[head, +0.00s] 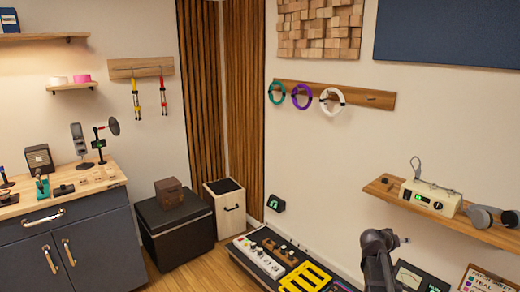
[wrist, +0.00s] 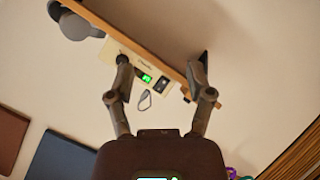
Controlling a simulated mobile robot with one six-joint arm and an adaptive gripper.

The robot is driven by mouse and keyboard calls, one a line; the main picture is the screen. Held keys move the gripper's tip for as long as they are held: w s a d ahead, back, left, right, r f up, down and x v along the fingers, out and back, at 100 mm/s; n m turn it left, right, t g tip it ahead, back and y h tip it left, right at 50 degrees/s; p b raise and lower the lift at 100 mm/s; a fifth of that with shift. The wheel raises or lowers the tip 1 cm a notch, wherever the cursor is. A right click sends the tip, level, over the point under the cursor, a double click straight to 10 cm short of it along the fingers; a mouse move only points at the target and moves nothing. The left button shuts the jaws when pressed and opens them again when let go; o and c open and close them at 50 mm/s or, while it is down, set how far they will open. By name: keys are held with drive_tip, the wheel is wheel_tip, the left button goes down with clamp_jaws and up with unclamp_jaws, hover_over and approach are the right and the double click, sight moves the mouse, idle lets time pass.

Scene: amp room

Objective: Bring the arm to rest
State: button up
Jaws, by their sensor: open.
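My gripper (wrist: 162,62) is open in the wrist view, its two dark fingers spread apart with nothing held between them. Beyond the fingers, the wooden wall shelf (wrist: 175,40) and the cream device with a green display (wrist: 140,64) appear upside down. I cannot tell how far the fingertips are from the shelf. In the head view a dark part of my arm stands at the lower right, below the shelf (head: 440,214). The fingertips cannot be made out there.
The shelf carries the cream device (head: 431,198) and grey headphones (head: 490,218). Coiled cables hang on a wooden rail (head: 350,95). A pedalboard (head: 285,262) lies below. At left are a workbench (head: 65,238) and a black box (head: 176,228). Some floor (head: 200,268) is clear between.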

drive_tip(key=s+a+f+n+g+y+p, duration=0.1)
drive_tip(key=s+a+g+y, duration=0.1)
drive_tip(key=s+a, duration=0.4)
drive_tip(key=s+a+f+n+g+y+p, duration=0.1)
drive_tip(key=s+a+y, duration=0.4)
drive_tip(key=a, duration=1)
drive_tip(key=s+a+f+n+g+y+p, duration=0.1)
drive_tip(key=s+a+f+g+y+p, duration=0.1)
drive_tip(key=s+a, duration=0.5)
drive_tip(key=a+f+g+y, duration=0.1)
drive_tip(key=a+y, duration=0.1)
drive_tip(key=a, duration=0.1)
drive_tip(key=shift+s+a+n+p, duration=0.2)
drive_tip(key=shift+a+n+p, duration=0.05)
drive_tip(key=shift+n+p, duration=0.05)
drive_tip(key=shift+f, duration=0.1)
